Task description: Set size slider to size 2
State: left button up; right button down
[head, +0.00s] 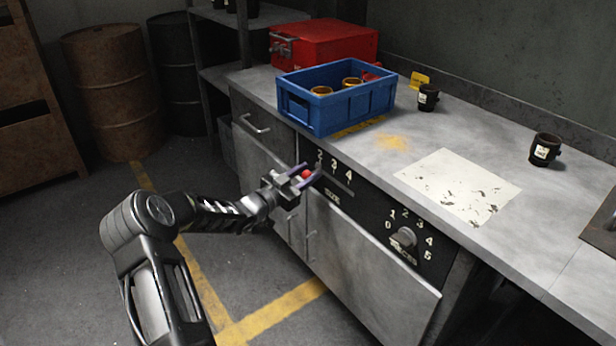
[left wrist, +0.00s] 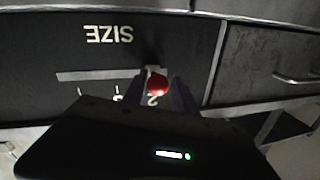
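The size slider's red knob (head: 306,174) is on the black front panel, at the left end of its slot in the head view. The panel carries the digits 2, 3 and 4 (head: 334,164) and the word SIZE (head: 333,198). In the left wrist view, which is upside down, the red knob (left wrist: 157,85) sits by the digit 2 (left wrist: 152,100) at the slot's end. My left gripper (head: 304,177) is at the knob, one purple finger on each side. Small gaps seem to show between knob and fingers (left wrist: 159,88). My right gripper is not in view.
A round dial (head: 403,238) marked 0 to 5 is right of the slider. On the bench stand a blue crate (head: 340,112), a red toolbox (head: 325,44), black mugs (head: 428,97) and a pale sheet (head: 458,186). Cabinet handles (head: 254,126) stick out left of the slider.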

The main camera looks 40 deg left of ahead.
pick_arm(q)
jog(key=o, duration=0.4)
jog(key=shift+a, duration=0.15)
jog(key=s, duration=0.7)
jog(key=shift+s+a, duration=0.35)
jog(key=shift+s, duration=0.05)
